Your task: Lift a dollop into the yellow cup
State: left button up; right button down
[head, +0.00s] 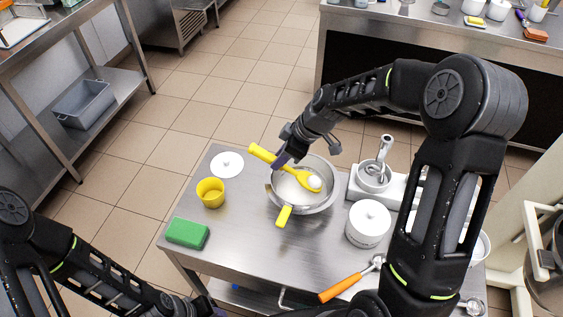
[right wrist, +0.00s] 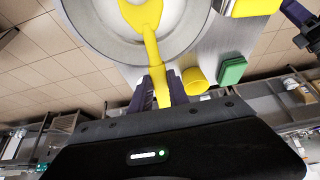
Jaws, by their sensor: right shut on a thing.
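My right gripper (head: 284,158) is shut on the handle of a yellow spoon (head: 264,154), above the far left rim of a metal bowl (head: 325,205). The spoon's head is over the bowl, with a white dollop (head: 314,182) on it. The spoon also shows in the right wrist view (right wrist: 152,50) between the fingers. The bowl's contents look pale. A yellow handle (head: 284,215) sticks out at its near rim. The yellow cup (head: 211,193) stands upright left of the bowl, apart from it. My left gripper (head: 207,306) is low at the bottom edge, partly hidden; its jaws are unclear.
A white disc (head: 227,165) lies behind the cup and a green sponge (head: 187,234) in front of it. Right of the bowl are a white lidded pot (head: 368,223) and a white machine (head: 373,177). An orange-handled scoop (head: 340,288) lies at the front. The table between cup and bowl is clear.

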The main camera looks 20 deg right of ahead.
aim_at(265, 153)
jog(key=shift+w+a+r, duration=0.1)
jog(key=shift+a+r, duration=0.05)
jog(key=shift+r, duration=0.85)
jog(key=shift+w+a+r, duration=0.1)
jog(key=shift+r, duration=0.9)
jog(key=shift+w+a, duration=0.1)
jog(key=shift+a, duration=0.35)
jog(key=shift+w+a+g+h, duration=0.4)
jog(key=shift+g+h, duration=0.2)
jog(key=shift+h, duration=0.2)
jog(key=shift+w+a+g+h, duration=0.4)
jog(key=shift+g+h, duration=0.2)
jog(key=shift+h, duration=0.2)
